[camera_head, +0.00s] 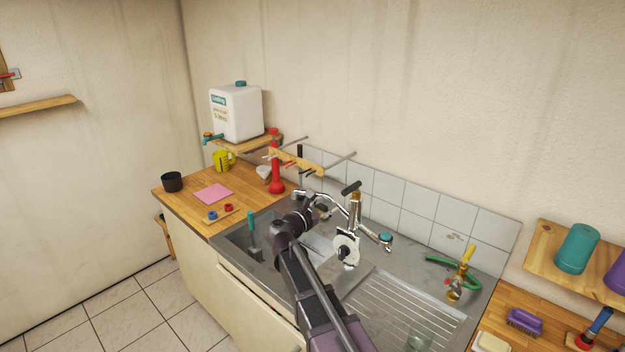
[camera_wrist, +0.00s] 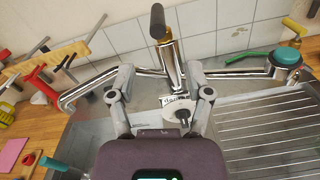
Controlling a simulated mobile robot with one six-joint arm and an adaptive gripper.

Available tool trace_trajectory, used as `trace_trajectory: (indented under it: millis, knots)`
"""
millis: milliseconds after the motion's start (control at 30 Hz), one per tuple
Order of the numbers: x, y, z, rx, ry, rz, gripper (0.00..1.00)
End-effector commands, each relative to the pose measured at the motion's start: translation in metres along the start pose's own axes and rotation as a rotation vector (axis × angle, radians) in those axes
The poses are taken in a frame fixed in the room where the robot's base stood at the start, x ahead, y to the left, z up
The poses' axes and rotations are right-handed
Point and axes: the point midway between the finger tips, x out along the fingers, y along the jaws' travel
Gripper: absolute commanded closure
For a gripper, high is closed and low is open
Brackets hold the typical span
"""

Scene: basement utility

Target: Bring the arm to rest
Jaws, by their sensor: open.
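My arm reaches up over the sink (camera_head: 390,300) in the head view. My gripper (camera_head: 303,216) is at its far end, its fingers hard to make out there. In the wrist view my gripper (camera_wrist: 162,92) is open, with its two fingers spread apart and nothing held between them. The chrome tap (camera_wrist: 172,65) with its black lever stands beyond and between the fingers. It also shows in the head view (camera_head: 355,210). A white disc with a black knob (camera_head: 346,248) is in front of the tap; in the wrist view it appears low between the fingers.
A red plunger-like tool (camera_head: 276,175) stands near the wall. A green hose (camera_head: 440,260) lies right of the tap.

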Motion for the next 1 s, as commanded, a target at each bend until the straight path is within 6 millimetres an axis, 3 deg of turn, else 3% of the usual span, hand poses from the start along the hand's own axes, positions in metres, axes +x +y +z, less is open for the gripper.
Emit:
trace_trajectory:
  millis: [267,533,767,1000]
  knots:
    - [0.008,-0.047,-0.022,0.205,0.119,-0.114,0.35]
    - [0.005,-0.125,-0.067,0.595,0.313,-0.381,0.35]
    - [-0.014,-0.183,-0.104,0.920,0.441,-0.669,0.35]
    - [-0.050,-0.230,-0.136,1.220,0.526,-1.017,0.35]
